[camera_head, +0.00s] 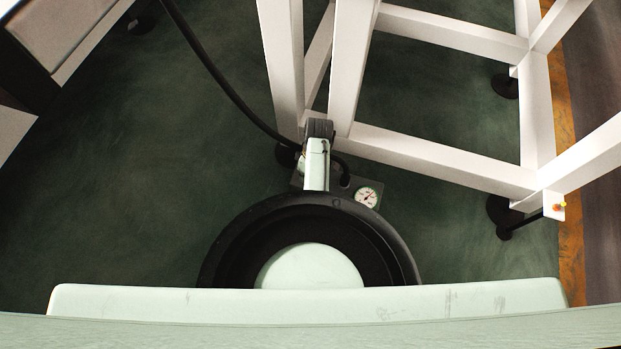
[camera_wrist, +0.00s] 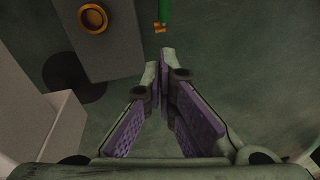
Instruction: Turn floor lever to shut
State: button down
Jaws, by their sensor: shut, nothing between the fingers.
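A green bar with a small orange-brass end (camera_wrist: 162,14), possibly the floor lever, enters at the top edge of the wrist view. Only its lower end shows, so its full shape and angle are hidden. My gripper (camera_wrist: 163,72) is shut and empty, its purple-padded fingers meeting near the tips. The fingertips appear just below the bar's end in the picture, with a gap between. I cannot tell the distance in depth. In the head view I cannot clearly make out the lever or my gripper; my own body and arm cover the lower middle.
A white frame (camera_head: 440,160) stands on black feet over the dark green floor. A round gauge (camera_head: 367,196) and a black hose (camera_head: 220,80) are near its base. A grey block with a brass ring (camera_wrist: 92,18) is left of my fingers.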

notch_tip(320, 180, down, 10)
jog(key=s+d, duration=0.1)
jog(key=s, duration=0.1)
jog(key=shift+b, duration=0.35)
